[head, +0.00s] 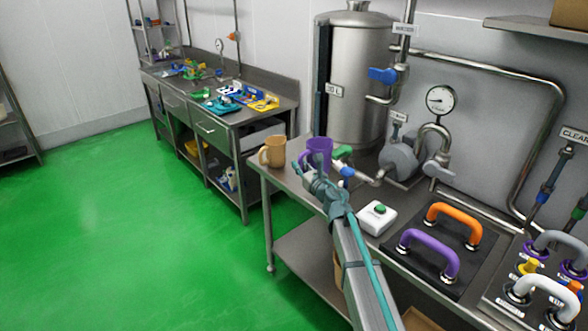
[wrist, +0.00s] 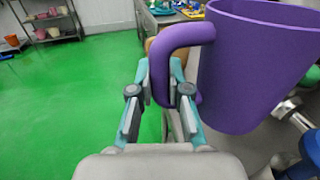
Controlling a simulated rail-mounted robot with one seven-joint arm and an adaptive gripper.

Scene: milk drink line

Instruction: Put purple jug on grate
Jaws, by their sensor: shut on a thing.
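The purple jug (head: 319,150) is near the left end of the steel counter, roughly upright, beside the tank's outlet valve. My gripper (head: 314,174) is at its near side. In the wrist view the jug (wrist: 258,65) fills the upper right, and its handle (wrist: 187,34) loops to the left. My gripper (wrist: 161,88) is shut on the lower part of that handle. The jug's base is partly hidden in the head view, so I cannot tell whether it touches the counter. I cannot make out a grate in either view.
A tan jug (head: 273,151) stands just left of the purple jug. The steel tank (head: 358,95) stands behind, with a blue-handled valve (head: 347,172) close by. A white box with a green button (head: 377,217) and orange (head: 453,221) and purple (head: 428,252) handles are to the right.

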